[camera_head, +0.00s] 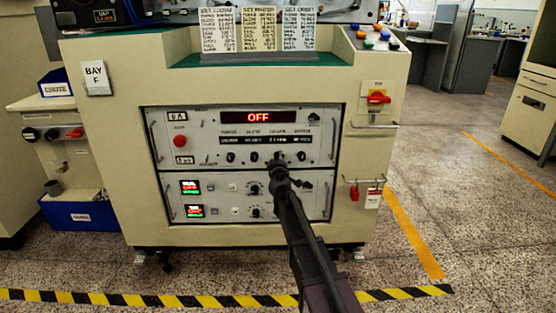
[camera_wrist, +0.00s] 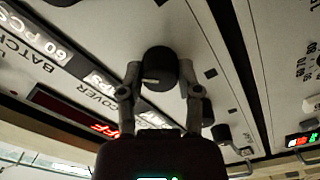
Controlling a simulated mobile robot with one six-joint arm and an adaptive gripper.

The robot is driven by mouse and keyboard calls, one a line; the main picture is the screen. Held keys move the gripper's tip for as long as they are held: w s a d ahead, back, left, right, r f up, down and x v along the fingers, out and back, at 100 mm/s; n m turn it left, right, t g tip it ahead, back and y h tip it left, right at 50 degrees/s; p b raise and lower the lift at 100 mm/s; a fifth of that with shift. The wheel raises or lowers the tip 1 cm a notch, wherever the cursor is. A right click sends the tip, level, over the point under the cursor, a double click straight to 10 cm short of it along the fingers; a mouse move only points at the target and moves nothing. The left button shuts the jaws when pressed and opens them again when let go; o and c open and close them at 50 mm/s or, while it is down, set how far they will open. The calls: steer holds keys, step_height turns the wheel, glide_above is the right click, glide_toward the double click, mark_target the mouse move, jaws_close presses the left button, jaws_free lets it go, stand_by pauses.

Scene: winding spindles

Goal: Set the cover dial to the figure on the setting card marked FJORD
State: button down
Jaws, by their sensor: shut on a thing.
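The cover dial is a round black knob (camera_wrist: 160,64) with a pale pointer line, next to the printed word COVER in the wrist view. My gripper (camera_wrist: 158,82) is shut on this knob, one finger on each side. In the head view my gripper (camera_head: 279,163) reaches the upper panel's knob row and hides the dial. Three setting cards stand on top of the cabinet: left (camera_head: 218,30), middle (camera_head: 259,29) and right (camera_head: 298,30). Their headings and figures are too small to read surely, so I cannot tell which is FJORD.
The upper panel's red display (camera_head: 258,117) reads OFF. Other black knobs (camera_head: 230,156) sit in the same row. A lower panel (camera_head: 213,197) has small lit displays. A red switch (camera_head: 378,98) and a metal handle (camera_head: 374,125) are at the right. Open floor lies right.

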steer(key=shift+w, duration=0.15)
steer(key=shift+c, duration=1.5)
jaws_free()
steer(key=s, duration=1.2)
steer(key=shift+a, duration=0.25)
